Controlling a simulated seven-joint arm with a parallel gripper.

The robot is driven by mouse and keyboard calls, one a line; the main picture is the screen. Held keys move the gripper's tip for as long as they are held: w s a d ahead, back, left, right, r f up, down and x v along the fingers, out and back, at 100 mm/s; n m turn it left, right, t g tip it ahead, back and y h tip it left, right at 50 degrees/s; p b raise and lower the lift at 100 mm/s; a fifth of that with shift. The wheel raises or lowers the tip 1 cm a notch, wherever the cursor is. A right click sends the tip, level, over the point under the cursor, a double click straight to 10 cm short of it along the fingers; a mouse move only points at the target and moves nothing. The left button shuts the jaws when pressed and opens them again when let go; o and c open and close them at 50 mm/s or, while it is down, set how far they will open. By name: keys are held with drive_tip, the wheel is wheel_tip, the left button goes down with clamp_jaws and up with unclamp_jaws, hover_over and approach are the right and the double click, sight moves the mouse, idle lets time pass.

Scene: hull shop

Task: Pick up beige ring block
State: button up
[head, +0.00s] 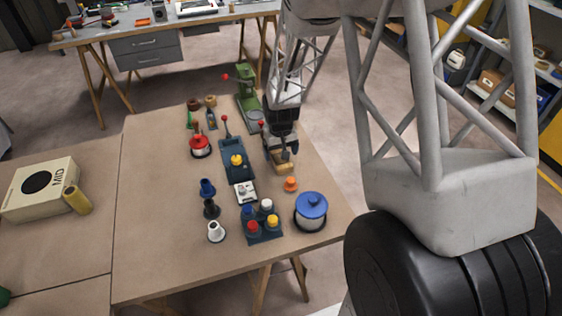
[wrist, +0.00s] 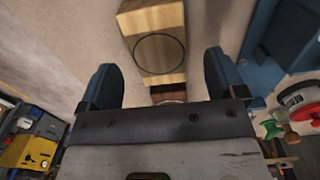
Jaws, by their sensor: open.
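The beige ring block (head: 285,170) is a small light wooden block on the right part of the brown table. In the wrist view the beige ring block (wrist: 152,40) shows a thin dark circle on its face and lies ahead of the fingertips, roughly in line with the gap. My gripper (head: 282,152) is just above or beside the block in the head view, its fingers partly hiding it. In the wrist view my gripper (wrist: 160,66) has its two dark blue fingers wide apart, with nothing held between them. I cannot tell the exact height above the block.
An orange piece (head: 290,184) and a blue lidded pot (head: 311,208) stand nearer the front. A dark blue fixture with a yellow knob (head: 236,160) lies to the left. A green press (head: 247,92) stands behind.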

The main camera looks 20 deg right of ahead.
drive_tip(key=shift+f, duration=1.8)
drive_tip(key=c, duration=1)
drive_tip(key=shift+r, duration=0.15)
drive_tip(key=shift+c, duration=0.2)
drive_tip(key=shift+r, duration=4.9)
